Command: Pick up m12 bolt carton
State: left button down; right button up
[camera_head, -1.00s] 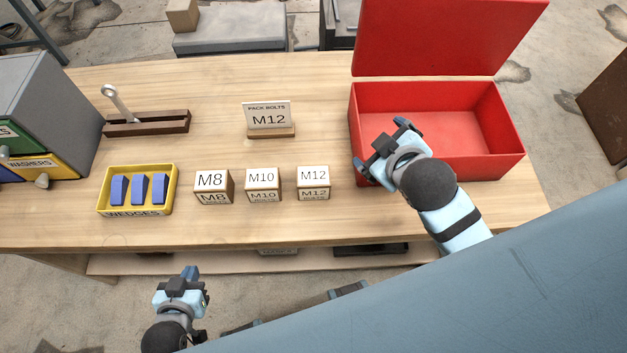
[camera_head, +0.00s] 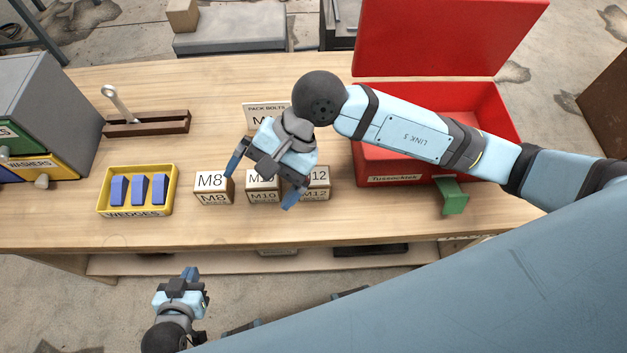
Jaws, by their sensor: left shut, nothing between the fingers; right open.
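The M12 bolt carton (camera_head: 321,184) stands on the wooden bench, the rightmost of three small cartons. My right gripper partly hides its left side and label. My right gripper (camera_head: 262,184) is open and empty above the cartons, its fingers spread over the M10 carton (camera_head: 263,195), one finger near the M8 carton and the other near the M12 carton. My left gripper (camera_head: 186,274) is shut and empty, low in front of the bench at the lower left.
The M8 carton (camera_head: 213,198) stands left of the M10 one. A sign (camera_head: 253,115) behind is partly hidden by my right arm. An open red toolbox (camera_head: 400,172) is at right, a yellow wedge tray (camera_head: 170,192) at left. The bench front (camera_head: 200,233) is clear.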

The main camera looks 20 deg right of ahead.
aim_at(314, 176)
jog(key=w+d+f+n+t+h, duration=0.2)
jog(key=w+d+f+n+h, duration=0.15)
jog(key=w+d+h, duration=0.4)
jog(key=shift+m+t+h, duration=0.25)
jog(key=shift+t+h, duration=0.05)
jog(key=shift+h, duration=0.05)
jog(key=d+f, duration=0.1)
jog(key=f, duration=0.1)
jog(key=s+d+f, duration=0.1)
jog(key=f, duration=0.2)
jog(key=d+f+p, duration=0.1)
jog(key=f, duration=0.2)
jog(key=shift+s+d, duration=0.1)
jog(key=shift+s, duration=0.2)
jog(key=f, duration=0.1)
jog(key=f+p, duration=0.1)
jog(key=f, duration=0.3)
jog(key=shift+s, duration=0.35)
jog(key=shift+w+f, duration=0.1)
jog(key=shift+f, duration=0.3)
jog(key=shift+c, duration=0.5)
jog(key=c, duration=1)
jog(key=shift+r, duration=0.1)
